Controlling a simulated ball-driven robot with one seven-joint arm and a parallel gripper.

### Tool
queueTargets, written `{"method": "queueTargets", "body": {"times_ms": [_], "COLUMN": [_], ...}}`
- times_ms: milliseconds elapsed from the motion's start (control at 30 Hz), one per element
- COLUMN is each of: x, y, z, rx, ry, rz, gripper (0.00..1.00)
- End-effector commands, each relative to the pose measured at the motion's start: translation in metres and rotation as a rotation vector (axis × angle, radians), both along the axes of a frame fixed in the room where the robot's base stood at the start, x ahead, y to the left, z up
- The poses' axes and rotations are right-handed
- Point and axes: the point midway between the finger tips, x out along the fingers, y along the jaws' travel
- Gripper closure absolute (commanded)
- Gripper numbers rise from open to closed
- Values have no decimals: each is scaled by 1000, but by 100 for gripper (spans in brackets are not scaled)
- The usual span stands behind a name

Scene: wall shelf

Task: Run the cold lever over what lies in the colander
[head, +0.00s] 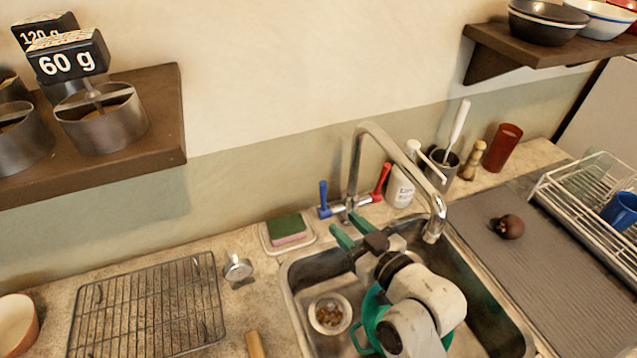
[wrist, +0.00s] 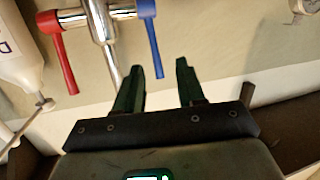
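The tap (head: 348,185) stands behind the sink with a blue lever (head: 323,198) on its left and a red lever (head: 380,184) on its right. The blue lever (wrist: 149,38) also shows in the wrist view, ahead of my fingertips and apart from them. My gripper (head: 344,223) is open and empty, over the back of the sink in front of the tap. A green colander (head: 371,306) is in the sink, mostly hidden by my arm, so its contents cannot be seen. The spout end (head: 433,232) hangs over the sink. No water shows.
A white bowl (head: 345,302) with brown bits is in the sink's left part. A sponge (head: 287,229) lies on a dish behind it. A wire rack (head: 150,310) is at left. A soap bottle (head: 399,190) stands beside the red lever. A dark round item (head: 509,227) lies on the drainboard.

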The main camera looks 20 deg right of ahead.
Motion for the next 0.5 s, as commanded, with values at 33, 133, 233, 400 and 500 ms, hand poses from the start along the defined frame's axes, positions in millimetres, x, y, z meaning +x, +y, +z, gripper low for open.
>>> {"method": "queueTargets", "body": {"times_ms": [33,133,233,400,500], "x": [5,10,13,28,44], "y": [0,-1,-2,1,4], "z": [6,15,20,23,24], "rx": [5,13,18,18,18], "ry": [-47,-117,-148,-154,-154], "rz": [-4,-18,-25,-26,-26], "gripper": [61,61,61,61,61]}}
